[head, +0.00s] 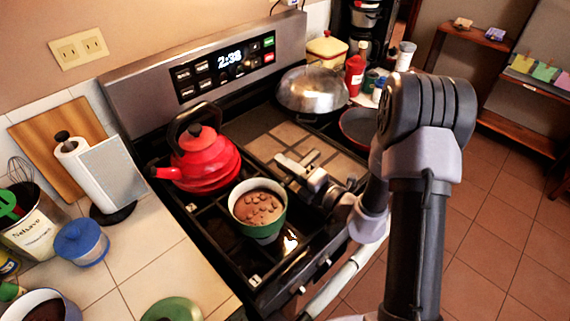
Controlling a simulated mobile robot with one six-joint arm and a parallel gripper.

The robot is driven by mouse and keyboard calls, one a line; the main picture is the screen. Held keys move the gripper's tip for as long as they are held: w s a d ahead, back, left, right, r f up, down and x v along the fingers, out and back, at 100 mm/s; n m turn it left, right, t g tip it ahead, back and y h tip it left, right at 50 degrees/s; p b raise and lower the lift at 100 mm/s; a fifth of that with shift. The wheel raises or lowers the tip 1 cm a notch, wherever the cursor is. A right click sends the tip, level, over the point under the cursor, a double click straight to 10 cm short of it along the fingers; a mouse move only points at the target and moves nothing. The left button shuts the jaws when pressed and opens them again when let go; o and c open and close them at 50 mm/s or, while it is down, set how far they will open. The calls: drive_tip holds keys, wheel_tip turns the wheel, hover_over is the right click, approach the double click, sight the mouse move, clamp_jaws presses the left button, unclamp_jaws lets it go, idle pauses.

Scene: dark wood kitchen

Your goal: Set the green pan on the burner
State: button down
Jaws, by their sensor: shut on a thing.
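The green pan (265,234) has a pale inside and brown food in it. It is upright at the front left of the stove (190,212), over the black grate. I cannot tell whether its base touches the grate. My gripper (297,168) is just behind and right of the pan, over the stove, and is shut on the pan. The pan's handle is hidden or too unclear to make out, and the burner under the pan is hidden.
A red kettle (205,166) stands behind and left of the pan. A domed metal lid (312,90) and a dark red-rimmed pan (358,127) are at the back right.

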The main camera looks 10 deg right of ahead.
drive_tip(key=shift+f+b, duration=0.6)
drive_tip(key=shift+f, duration=0.5)
drive_tip(key=shift+f+b, duration=0.35)
drive_tip(key=shift+f, duration=0.15)
drive_tip(key=shift+s+f, duration=0.15)
drive_tip(key=shift+f, duration=0.2)
